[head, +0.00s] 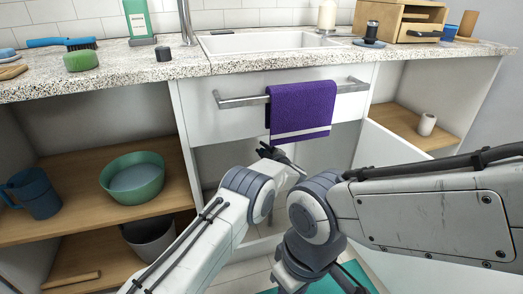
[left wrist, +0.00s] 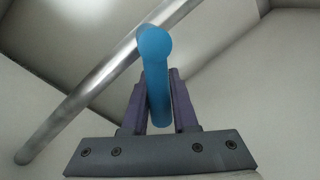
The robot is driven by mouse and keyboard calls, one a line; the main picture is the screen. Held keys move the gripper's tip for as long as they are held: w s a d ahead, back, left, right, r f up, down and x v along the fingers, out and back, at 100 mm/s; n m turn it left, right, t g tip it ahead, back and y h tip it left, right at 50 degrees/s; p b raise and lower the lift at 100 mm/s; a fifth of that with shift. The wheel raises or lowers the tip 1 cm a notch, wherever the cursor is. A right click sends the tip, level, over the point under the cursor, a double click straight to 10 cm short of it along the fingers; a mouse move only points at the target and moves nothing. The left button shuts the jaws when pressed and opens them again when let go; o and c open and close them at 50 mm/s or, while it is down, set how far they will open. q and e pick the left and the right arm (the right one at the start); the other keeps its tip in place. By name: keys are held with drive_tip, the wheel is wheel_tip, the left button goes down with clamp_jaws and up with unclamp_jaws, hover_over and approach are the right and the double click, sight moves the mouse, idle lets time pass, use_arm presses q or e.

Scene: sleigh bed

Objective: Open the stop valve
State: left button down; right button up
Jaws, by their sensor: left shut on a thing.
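The stop valve's blue lever handle (left wrist: 155,50) shows in the left wrist view, close to a slanting metal pipe (left wrist: 95,90). My left gripper (left wrist: 156,84) is shut on this handle, with one finger on each side of it. In the head view my left gripper (head: 272,153) reaches into the cabinet under the sink, below the purple towel. The valve cannot be made out in the head view. My right arm comes in from the right, and its gripper does not show clearly.
A purple towel (head: 301,108) hangs on the metal rail (head: 237,101) above the left gripper. An open white cabinet door (head: 393,151) stands at the right. The left shelves hold a green bowl (head: 133,176), a blue mug (head: 33,194) and a grey bucket (head: 150,240).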

use_arm(q)
drive_tip(key=shift+d, duration=0.1)
idle(0.4)
drive_tip(key=c, duration=0.7)
unclamp_jaws()
drive_tip(key=p+v, duration=0.4)
drive_tip(key=v, duration=0.6)
drive_tip(key=shift+s+d+p, duration=0.15)
drive_tip(key=shift+s+p, duration=0.1)
drive_tip(key=shift+p, duration=0.1)
drive_tip(key=shift+c, duration=0.3)
